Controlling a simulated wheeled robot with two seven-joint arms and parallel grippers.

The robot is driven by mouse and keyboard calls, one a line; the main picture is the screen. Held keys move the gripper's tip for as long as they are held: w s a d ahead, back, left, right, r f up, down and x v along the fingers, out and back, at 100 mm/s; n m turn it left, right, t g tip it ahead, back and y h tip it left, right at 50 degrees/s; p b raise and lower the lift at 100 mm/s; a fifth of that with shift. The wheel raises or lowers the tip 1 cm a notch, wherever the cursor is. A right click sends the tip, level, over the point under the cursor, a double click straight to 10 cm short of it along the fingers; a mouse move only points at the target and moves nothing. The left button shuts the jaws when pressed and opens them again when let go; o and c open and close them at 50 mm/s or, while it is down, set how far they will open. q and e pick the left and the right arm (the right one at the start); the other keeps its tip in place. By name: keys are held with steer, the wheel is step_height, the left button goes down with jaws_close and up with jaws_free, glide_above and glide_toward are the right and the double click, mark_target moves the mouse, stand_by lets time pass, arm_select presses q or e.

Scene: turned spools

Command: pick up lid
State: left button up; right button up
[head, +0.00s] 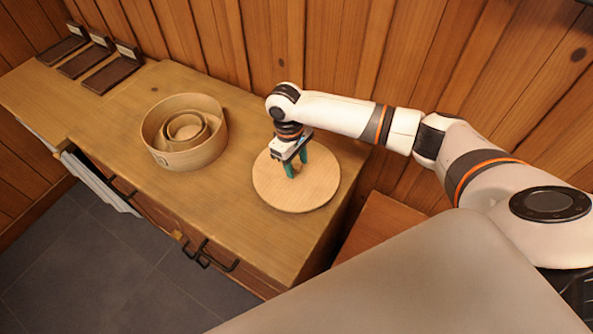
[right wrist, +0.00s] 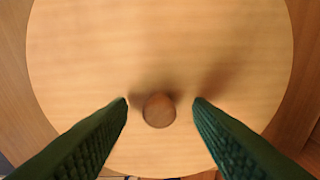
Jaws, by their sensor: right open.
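The lid (head: 312,193) is a round, pale wooden disc lying flat on the wooden cabinet top, near its right end. In the right wrist view the lid (right wrist: 160,50) fills most of the picture, with a small round brown knob (right wrist: 159,111) on it. My right gripper (head: 297,172) is above the lid, pointing down. In the right wrist view its green fingertips (right wrist: 160,104) are open, one on each side of the knob, with a gap on both sides. The gripper hides the knob in the head view. My left gripper is not in view.
A round wooden box (head: 186,158) with ring walls inside stands open on the cabinet top (head: 120,160), left of the lid. Several dark plaques (head: 112,76) lie at the far left. A plank wall (head: 310,45) runs behind. The top between box and lid is clear.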

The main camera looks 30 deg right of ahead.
jaws_close()
steer(key=shift+r, duration=0.1)
